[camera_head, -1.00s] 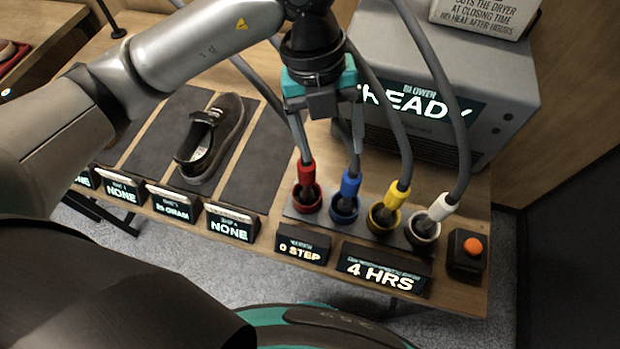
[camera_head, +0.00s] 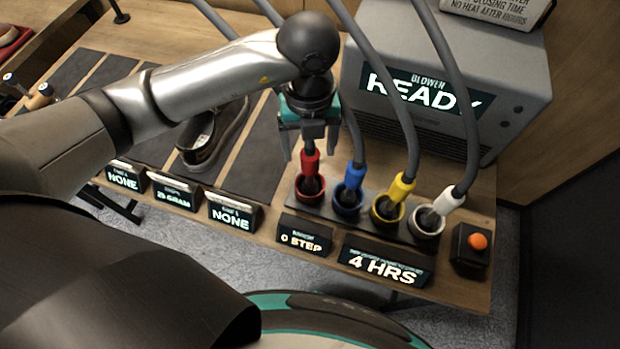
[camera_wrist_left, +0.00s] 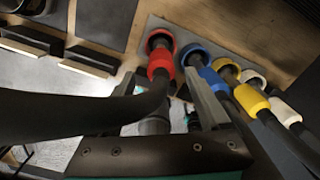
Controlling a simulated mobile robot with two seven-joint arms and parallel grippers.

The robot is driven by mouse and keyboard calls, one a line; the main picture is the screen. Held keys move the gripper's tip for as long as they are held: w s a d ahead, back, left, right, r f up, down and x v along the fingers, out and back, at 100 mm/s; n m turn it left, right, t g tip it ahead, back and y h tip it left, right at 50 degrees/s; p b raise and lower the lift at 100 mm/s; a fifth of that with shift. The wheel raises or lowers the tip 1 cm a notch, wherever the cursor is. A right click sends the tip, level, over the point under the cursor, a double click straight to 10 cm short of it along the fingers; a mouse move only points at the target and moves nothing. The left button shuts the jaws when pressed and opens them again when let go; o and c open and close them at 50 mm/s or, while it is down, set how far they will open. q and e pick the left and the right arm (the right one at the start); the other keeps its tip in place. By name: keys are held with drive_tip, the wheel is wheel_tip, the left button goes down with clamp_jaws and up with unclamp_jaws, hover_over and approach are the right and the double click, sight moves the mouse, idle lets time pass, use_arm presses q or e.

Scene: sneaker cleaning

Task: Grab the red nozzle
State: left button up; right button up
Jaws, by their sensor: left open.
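The red nozzle (camera_head: 310,163) stands in its red-rimmed holder (camera_head: 310,197), leftmost in a row of nozzles on the table. My left gripper (camera_head: 309,150) is open and comes down from above, with its fingers on either side of the red nozzle's upper part. In the left wrist view the red nozzle (camera_wrist_left: 160,60) lies just ahead of the fingertips, its dark hose running back between the fingers. One finger is close to the blue nozzle (camera_wrist_left: 208,74). I cannot tell whether either finger touches the red nozzle. My right gripper is not in view.
Blue (camera_head: 355,176), yellow (camera_head: 402,186) and white (camera_head: 448,200) nozzles stand to the right with hoses rising up. A grey blower (camera_head: 455,65) stands behind. An orange button (camera_head: 477,241) is at the right. Label displays line the front edge, and a dark shoe (camera_head: 205,140) is left.

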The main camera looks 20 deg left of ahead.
sight(310, 171)
use_arm(q)
drive_tip(key=f, duration=0.4)
drive_tip(key=shift+w+f, duration=0.2)
drive_tip(key=shift+f, duration=0.15)
clamp_jaws()
idle(1.1)
